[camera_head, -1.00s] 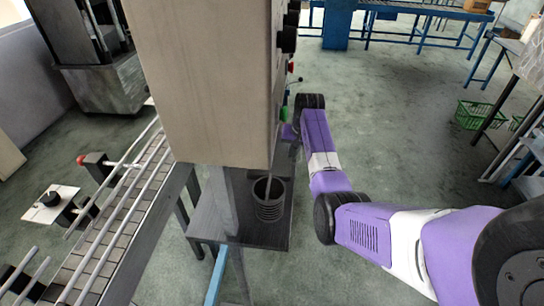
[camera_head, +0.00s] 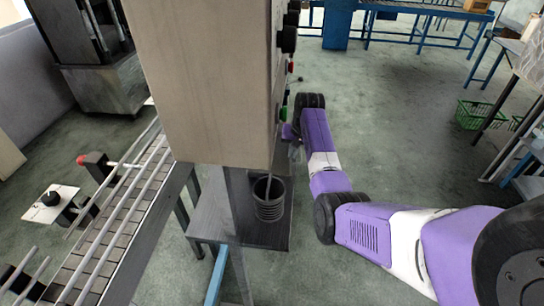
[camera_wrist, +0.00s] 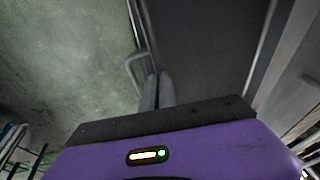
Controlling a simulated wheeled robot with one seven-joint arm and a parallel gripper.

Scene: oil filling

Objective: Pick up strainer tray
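My gripper (camera_wrist: 158,92) shows in the wrist view as two grey fingers close together with a narrow gap. A bent metal loop, like a handle (camera_wrist: 130,62), shows just left of the fingertips beside a long straight edge. It may belong to the strainer tray, but I cannot tell for sure. The loop and edge overlap the fingers in the picture, and whether anything is held between them is unclear. In the head view the gripper is mostly hidden behind the large beige machine housing.
Open floor (camera_head: 400,120) lies right of my arm.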

